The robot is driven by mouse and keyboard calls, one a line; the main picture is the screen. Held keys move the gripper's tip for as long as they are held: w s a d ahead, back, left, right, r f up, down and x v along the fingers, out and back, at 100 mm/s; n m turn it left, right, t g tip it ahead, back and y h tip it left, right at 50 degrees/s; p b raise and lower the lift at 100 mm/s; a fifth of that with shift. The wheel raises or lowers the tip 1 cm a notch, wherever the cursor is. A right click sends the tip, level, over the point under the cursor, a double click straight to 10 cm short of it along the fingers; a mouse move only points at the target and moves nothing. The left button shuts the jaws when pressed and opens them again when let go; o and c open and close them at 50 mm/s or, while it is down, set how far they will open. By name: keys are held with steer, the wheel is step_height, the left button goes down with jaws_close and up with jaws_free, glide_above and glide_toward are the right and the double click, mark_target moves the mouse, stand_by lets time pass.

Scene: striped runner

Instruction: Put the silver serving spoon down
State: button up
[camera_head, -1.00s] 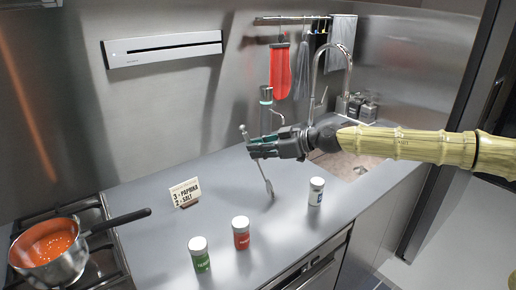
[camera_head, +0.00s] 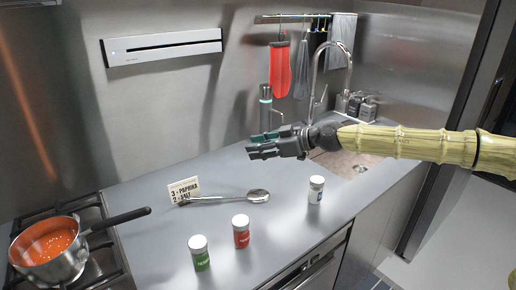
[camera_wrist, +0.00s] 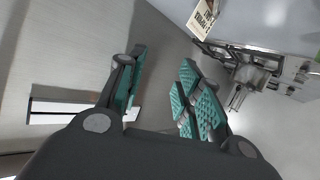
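The silver serving spoon (camera_head: 225,198) lies flat on the grey counter in the head view. Its bowl (camera_head: 258,196) points right, and its handle end reaches left in front of the small sign. My gripper (camera_head: 262,147) is above the counter, behind and above the spoon, and does not touch it. In the wrist view my gripper (camera_wrist: 155,95) has its teal-padded fingers apart with nothing between them. The spoon cannot be made out in the wrist view.
A sign (camera_head: 184,189) reading paprika and salt stands behind the spoon's handle. A pot of red sauce (camera_head: 48,250) sits on the stove at left. The sink is at right.

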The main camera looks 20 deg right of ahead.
steer(key=b+v, duration=0.1)
steer(key=v, duration=1)
steer(key=shift+s+d, duration=0.2)
steer(key=shift+d, duration=0.1)
steer(key=shift+r, duration=0.15)
